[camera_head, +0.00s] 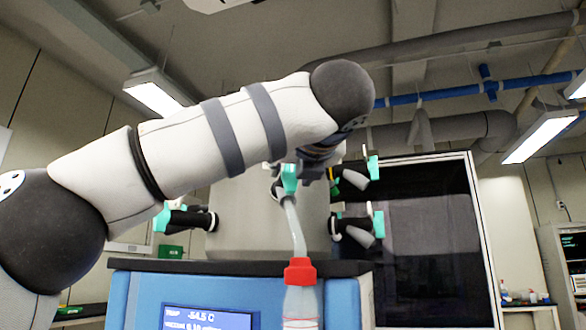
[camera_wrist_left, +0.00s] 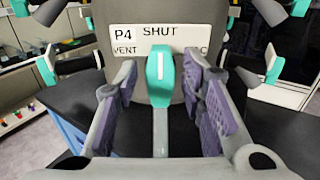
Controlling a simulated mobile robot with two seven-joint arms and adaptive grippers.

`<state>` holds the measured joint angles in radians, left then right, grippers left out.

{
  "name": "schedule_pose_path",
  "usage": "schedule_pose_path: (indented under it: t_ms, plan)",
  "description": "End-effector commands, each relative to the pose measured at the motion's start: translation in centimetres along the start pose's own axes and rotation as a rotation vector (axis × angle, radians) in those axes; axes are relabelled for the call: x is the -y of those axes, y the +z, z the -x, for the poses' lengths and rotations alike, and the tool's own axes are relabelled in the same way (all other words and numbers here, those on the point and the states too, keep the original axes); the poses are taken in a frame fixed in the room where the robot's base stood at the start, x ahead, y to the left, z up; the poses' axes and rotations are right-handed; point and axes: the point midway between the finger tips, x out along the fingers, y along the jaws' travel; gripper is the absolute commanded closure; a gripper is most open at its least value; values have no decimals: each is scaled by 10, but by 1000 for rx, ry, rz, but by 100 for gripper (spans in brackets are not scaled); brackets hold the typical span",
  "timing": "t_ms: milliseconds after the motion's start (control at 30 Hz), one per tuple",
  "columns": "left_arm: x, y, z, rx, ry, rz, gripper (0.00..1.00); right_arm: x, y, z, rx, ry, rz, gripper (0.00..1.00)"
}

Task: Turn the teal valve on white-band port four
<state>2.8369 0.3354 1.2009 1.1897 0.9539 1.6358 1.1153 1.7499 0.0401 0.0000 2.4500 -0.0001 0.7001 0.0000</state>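The teal valve (camera_wrist_left: 160,72) on the port marked P4 stands upright in the left wrist view, with a white line on its face pointing up toward the word SHUT. In the head view a teal valve (camera_head: 289,178) shows below my forearm, with a pale tube under it. My left gripper (camera_wrist_left: 152,92) is open, one purple-padded finger on each side of the valve, with gaps visible. In the head view my left gripper (camera_head: 318,158) is mostly hidden by my arm. The label (camera_wrist_left: 152,38) also reads VENT at left; its right word is partly covered. My right gripper is out of view.
Other ports with teal valves (camera_head: 160,217) (camera_head: 379,224) stick out around the grey drum (camera_head: 255,225). A red-capped bottle (camera_head: 300,300) hangs under the pale tube. A blue cabinet with a display (camera_head: 207,318) stands below. A dark-panelled frame (camera_head: 425,250) is at right.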

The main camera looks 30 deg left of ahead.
Motion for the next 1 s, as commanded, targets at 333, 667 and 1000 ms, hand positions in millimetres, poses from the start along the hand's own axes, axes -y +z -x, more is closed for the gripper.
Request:
schedule_pose_path:
  t_ms: [333,667,1000]
  plan:
    - [0,0,0,-1,0,0,100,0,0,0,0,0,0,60]
    - [1,0,0,-1,0,-66,100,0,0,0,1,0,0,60]
    - [1,0,0,-1,1,-334,100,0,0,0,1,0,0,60]
